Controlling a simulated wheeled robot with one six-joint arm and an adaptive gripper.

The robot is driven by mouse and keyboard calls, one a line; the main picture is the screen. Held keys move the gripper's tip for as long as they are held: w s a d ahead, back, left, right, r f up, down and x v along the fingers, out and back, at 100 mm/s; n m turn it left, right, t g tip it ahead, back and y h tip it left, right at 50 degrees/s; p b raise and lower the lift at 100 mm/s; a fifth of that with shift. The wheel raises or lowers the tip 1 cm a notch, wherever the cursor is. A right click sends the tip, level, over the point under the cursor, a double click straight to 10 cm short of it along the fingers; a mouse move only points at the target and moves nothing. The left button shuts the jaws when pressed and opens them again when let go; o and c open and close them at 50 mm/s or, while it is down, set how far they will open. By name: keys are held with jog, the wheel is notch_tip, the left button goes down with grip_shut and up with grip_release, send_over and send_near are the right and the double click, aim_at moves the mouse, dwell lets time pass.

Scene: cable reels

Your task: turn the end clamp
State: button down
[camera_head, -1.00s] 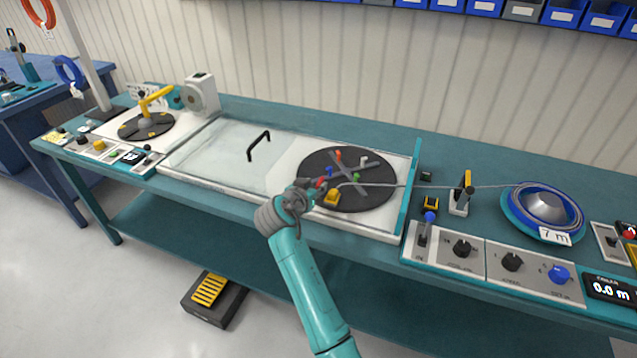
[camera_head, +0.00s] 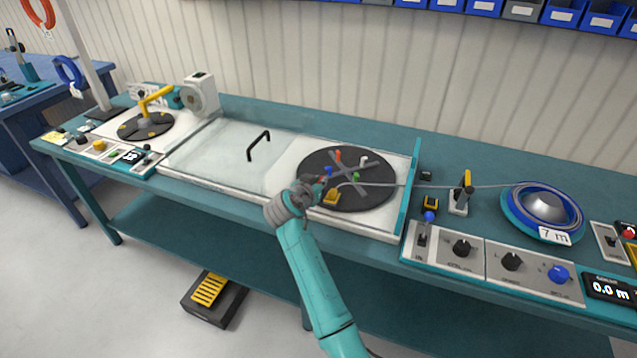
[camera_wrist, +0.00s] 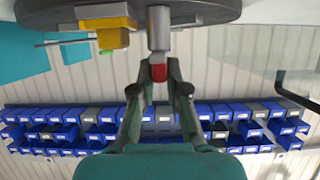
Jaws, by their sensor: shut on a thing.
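The yellow block (camera_head: 332,196), seemingly the end clamp body, sits at the near edge of the dark round disc (camera_head: 375,198). It also shows at the top of the wrist view (camera_wrist: 113,39). Close beside it in the wrist view is a grey cylinder (camera_wrist: 158,28) with a red end (camera_wrist: 159,72). My gripper (camera_wrist: 160,84) is shut on that red end. In the head view, my gripper (camera_head: 318,184) is at the disc's near left edge and hides most of the red part. A thin cable (camera_head: 405,185) runs from the clamp area to the right.
Colored pegs and a grey cross (camera_head: 372,172) stand on the disc. A clear cover with a black handle (camera_head: 258,146) lies left. A teal upright plate (camera_head: 411,190), a yellow-topped cable guide (camera_head: 463,194) and a blue cable reel (camera_head: 544,208) are right.

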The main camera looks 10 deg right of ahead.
jog(key=shift+d, duration=0.1)
jog(key=n+t+y, duration=0.2)
jog(key=n+y, duration=0.1)
jog(key=shift+s+d+n+y, duration=0.15)
jog(key=shift+d+n+y, duration=0.05)
jog(key=shift+n+y, duration=0.1)
jog(key=n+y, duration=0.1)
jog(key=y, duration=0.1)
jog(key=n+y, duration=0.4)
jog(key=shift+d+t, duration=0.3)
jog(key=n+g+y, duration=0.1)
jog(key=n+y, duration=0.1)
jog(key=n+g+y, duration=0.1)
jog(key=n+y, duration=0.2)
jog(key=shift+d+y, duration=0.2)
jog(key=shift+y, duration=0.1)
jog(key=shift+w+n+g+y, duration=0.15)
jog(key=shift+n+g+y, duration=0.75)
jog(key=shift+n, duration=0.2)
jog(key=shift+w+n+g+y, duration=0.1)
jog(key=shift+n+g+y, duration=0.75)
jog(key=shift+n, duration=0.25)
jog(key=shift+f, duration=0.1)
jog(key=c, duration=1.2)
grip_release()
